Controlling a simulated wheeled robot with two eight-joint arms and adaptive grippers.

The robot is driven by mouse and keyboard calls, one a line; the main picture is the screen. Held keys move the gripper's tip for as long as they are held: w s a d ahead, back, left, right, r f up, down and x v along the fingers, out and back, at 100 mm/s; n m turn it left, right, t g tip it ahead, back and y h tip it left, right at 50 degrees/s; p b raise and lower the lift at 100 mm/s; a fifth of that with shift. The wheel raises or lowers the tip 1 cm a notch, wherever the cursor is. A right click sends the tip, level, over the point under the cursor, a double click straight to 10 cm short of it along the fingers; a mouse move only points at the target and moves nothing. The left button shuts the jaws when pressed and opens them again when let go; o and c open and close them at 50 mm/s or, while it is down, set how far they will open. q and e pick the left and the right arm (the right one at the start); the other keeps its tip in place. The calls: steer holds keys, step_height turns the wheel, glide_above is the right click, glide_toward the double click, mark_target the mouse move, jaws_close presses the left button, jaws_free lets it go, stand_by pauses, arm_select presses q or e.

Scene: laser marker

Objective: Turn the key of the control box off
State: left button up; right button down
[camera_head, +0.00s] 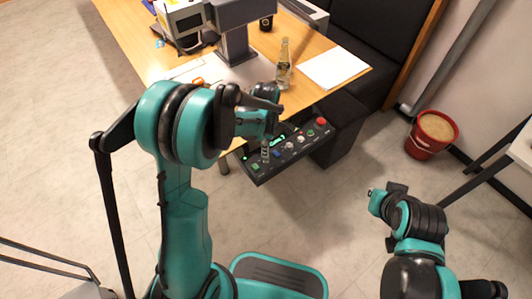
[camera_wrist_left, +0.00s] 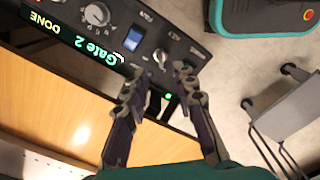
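The control box (camera_head: 300,148) is a black panel under the table edge, with coloured buttons and a red knob-like button at its right end. In the left wrist view the panel (camera_wrist_left: 118,45) shows a lit "Gate 2 DONE" display, a round dial, a blue square and a small silver key switch (camera_wrist_left: 160,57). My left gripper (camera_head: 268,125) is over the box's left part. In its wrist view the left gripper (camera_wrist_left: 158,74) is open, with the key switch just beyond and between its fingertips. My right gripper (camera_head: 374,197) is off to the right, away from the box; its fingers are unclear.
The wooden table (camera_head: 130,40) holds a glass bottle (camera_head: 284,62), white paper (camera_head: 333,67) and a marker machine (camera_head: 236,45). A dark bench (camera_head: 375,35) stands behind. A red bucket (camera_head: 430,137) is on the floor at right. Open floor lies in front.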

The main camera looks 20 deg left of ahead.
arm_select(q)
step_height(320, 180, up, 7)
steer(key=shift+f, duration=0.15)
stand_by(0.5)
steer(key=s+a+r+m+t, duration=0.1)
steer(key=s+r+m+t, duration=0.2)
steer(key=s+m, duration=0.5)
steer(key=s+a+r+m+t, duration=0.1)
steer(key=s+r+m+t, duration=0.3)
steer(key=s+m, duration=0.5)
steer(key=shift+a+r+m, duration=0.2)
steer(key=shift+r+m, duration=0.9)
steer(key=shift+m, duration=0.2)
steer(key=shift+s, duration=0.1)
